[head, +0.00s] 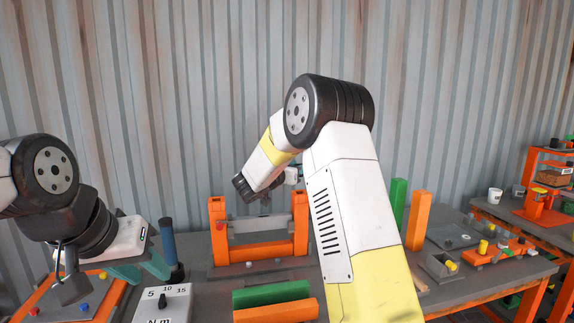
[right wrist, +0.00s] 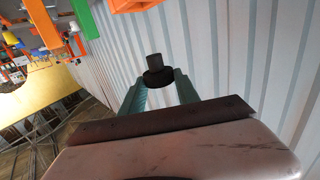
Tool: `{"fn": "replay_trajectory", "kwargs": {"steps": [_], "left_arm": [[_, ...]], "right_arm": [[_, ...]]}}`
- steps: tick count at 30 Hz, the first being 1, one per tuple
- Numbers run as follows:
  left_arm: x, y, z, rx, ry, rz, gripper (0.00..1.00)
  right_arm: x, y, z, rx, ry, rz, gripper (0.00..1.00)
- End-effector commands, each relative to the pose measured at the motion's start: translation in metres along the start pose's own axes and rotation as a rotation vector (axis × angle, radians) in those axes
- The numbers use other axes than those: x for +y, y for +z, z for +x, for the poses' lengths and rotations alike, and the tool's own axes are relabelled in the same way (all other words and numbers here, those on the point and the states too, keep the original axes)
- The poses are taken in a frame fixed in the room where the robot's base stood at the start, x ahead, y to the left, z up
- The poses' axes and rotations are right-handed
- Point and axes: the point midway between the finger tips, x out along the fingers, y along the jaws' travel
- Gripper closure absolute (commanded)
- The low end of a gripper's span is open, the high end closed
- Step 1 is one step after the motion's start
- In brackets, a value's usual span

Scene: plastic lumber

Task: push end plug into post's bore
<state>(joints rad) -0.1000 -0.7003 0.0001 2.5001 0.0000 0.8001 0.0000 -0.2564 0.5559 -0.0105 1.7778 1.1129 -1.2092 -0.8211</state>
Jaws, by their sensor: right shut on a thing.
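A dark stepped plug (right wrist: 158,72), with a narrow end and a wider collar, is between the teal fingertips of my right gripper (right wrist: 160,84) in the right wrist view. My right gripper is shut on it. In the head view, my right arm hides most of that gripper and the plug. An orange frame (head: 218,235) with two uprights and a grey crossbar stands on the bench behind that gripper. My left gripper (head: 142,270) has teal fingers spread apart and looks empty, low at the left.
A green bar (head: 270,293) and an orange bar (head: 275,311) lie in front of the frame. Green (head: 398,200) and orange (head: 418,220) bars stand upright to the right. A torque box (head: 163,303) and a blue-handled tool (head: 168,240) are at the left.

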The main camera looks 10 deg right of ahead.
Motion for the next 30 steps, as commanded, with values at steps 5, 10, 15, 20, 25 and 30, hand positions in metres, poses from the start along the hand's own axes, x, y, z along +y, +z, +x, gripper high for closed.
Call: {"fn": "replay_trajectory", "kwargs": {"steps": [5,10,15,20,25,30], "left_arm": [[0.0,0.0,0.0,0.0,0.0,0.0,0.64],[0.0,0.0,0.0,0.0,0.0,0.0,0.64],[0.0,0.0,0.0,0.0,0.0,0.0,0.64],[0.0,0.0,0.0,0.0,0.0,0.0,0.64],[0.0,0.0,0.0,0.0,0.0,0.0,0.64],[0.0,0.0,0.0,0.0,0.0,0.0,0.64]], "right_arm": [[0.0,0.018,0.001,0.0,-0.001,-0.002,1.0],[0.0,0.033,0.002,0.0,0.001,-0.001,1.0],[0.0,0.042,0.002,0.0,0.0,-0.001,1.0],[0.0,0.045,0.002,0.001,-0.001,0.0,1.0],[0.0,0.046,0.002,0.001,0.0,0.0,1.0],[0.0,0.045,0.002,0.001,0.0,0.0,1.0]]}}
